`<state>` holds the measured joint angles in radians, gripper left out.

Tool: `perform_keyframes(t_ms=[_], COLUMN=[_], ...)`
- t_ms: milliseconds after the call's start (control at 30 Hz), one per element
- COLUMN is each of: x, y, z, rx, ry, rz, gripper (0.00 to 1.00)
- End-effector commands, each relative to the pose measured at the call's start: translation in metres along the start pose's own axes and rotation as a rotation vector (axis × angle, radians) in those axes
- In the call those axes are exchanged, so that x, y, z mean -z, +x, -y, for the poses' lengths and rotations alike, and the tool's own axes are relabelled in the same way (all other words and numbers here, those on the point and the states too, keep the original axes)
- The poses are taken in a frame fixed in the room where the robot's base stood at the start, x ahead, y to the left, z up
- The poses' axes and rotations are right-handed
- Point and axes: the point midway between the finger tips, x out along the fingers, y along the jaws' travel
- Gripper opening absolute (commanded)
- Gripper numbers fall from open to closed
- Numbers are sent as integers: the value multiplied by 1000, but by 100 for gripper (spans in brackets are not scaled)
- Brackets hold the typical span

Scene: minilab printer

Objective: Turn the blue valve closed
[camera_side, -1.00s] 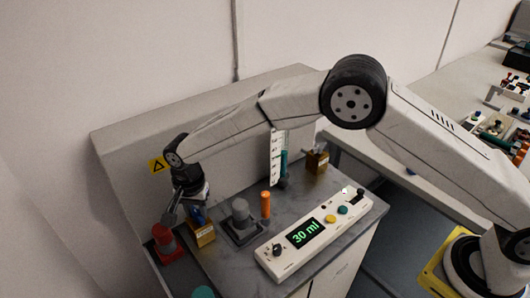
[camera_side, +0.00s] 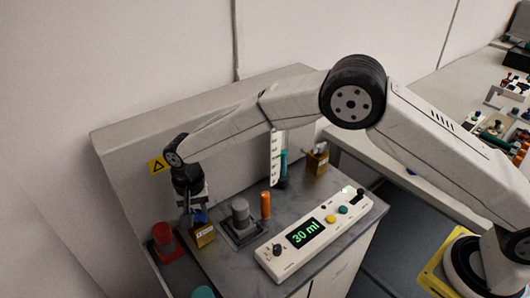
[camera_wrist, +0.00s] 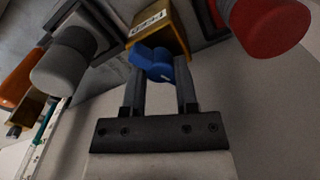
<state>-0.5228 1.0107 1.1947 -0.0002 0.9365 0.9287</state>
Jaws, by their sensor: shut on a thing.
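The blue valve (camera_wrist: 152,62) is a blue knob on a brass block (camera_wrist: 168,22) with a white label. In the wrist view, my gripper (camera_wrist: 160,80) has one finger on each side of the knob and is shut on it. In the side view, my gripper (camera_side: 195,212) points down at the blue valve (camera_side: 201,217) on top of its brass block (camera_side: 204,236), at the left end of the bench. My fingers partly hide the knob there.
A red knob (camera_side: 165,240) stands just left of the valve. A grey cylinder (camera_side: 240,212) and an orange cylinder (camera_side: 265,204) stand to its right. A control panel (camera_side: 285,262) with a "30 ml" display (camera_side: 304,233) lies in front. Another brass block (camera_side: 317,162) is at the back.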

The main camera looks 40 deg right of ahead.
Motion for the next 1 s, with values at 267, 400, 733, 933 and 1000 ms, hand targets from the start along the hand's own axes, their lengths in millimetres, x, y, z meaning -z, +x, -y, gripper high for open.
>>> perform_keyframes(t_ms=[267, 400, 733, 933, 1000], x=[0, 0, 0, 0, 0], y=[-1, -1, -1, -1, -1], z=[0, 0, 0, 0, 0], rx=[2, 2, 1, 1, 1], ry=[-261, -394, -707, -894, -954], rz=[-1, -1, -1, -2, -2], gripper=[0, 0, 0, 0, 0])
